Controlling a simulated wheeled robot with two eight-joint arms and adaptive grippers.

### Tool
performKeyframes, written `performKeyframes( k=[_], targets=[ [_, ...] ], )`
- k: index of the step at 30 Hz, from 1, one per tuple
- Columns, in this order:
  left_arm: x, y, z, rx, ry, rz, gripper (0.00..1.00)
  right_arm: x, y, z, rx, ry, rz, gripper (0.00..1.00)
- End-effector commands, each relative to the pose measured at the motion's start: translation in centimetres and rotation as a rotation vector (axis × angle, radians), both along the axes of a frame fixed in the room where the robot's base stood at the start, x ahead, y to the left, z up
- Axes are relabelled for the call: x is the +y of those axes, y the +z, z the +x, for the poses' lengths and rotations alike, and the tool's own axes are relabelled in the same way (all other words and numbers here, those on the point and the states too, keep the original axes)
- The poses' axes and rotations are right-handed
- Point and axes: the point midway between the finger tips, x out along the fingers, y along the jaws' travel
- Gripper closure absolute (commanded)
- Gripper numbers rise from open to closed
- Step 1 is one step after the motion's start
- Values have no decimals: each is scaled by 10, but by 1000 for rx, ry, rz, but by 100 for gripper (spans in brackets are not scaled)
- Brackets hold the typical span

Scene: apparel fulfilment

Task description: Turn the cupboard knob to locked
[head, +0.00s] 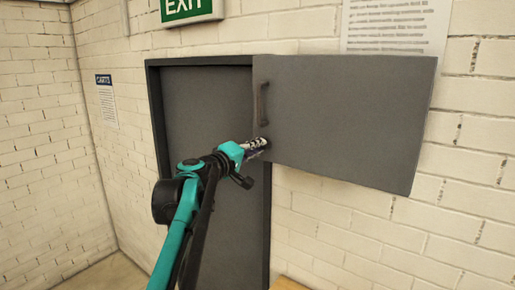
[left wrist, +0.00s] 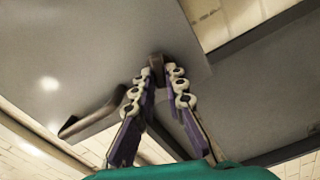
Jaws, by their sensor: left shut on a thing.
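The grey cupboard (head: 345,115) hangs on the brick wall, with a dark vertical handle (head: 263,103) near its left edge. The handle also shows in the left wrist view (left wrist: 92,115). The small dark cupboard knob (left wrist: 155,62) is below the handle, near the door's lower left corner. My left gripper (head: 262,144) has its fingers on both sides of the knob and is shut on it; it also shows in the left wrist view (left wrist: 158,78). The knob is mostly hidden by the fingers in the head view. Its turn angle is unclear. My right gripper is in neither view.
A dark grey door (head: 205,100) in a frame stands behind and left of the cupboard. A green EXIT sign (head: 190,8) is above it. A paper notice (head: 397,25) is above the cupboard.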

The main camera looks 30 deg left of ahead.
Motion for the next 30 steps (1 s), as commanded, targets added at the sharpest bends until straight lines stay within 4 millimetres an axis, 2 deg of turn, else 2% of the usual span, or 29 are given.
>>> performKeyframes(
  k=[6, 15, 30],
  targets=[
    [1, -1, 0, 13, 1, -167, 100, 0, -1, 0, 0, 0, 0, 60],
    [1, -1, 0, 25, 1, -315, 100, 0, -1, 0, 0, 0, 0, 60],
    [1, -2, 0, 29, 1, -367, 100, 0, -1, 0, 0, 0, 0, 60]
  ],
)
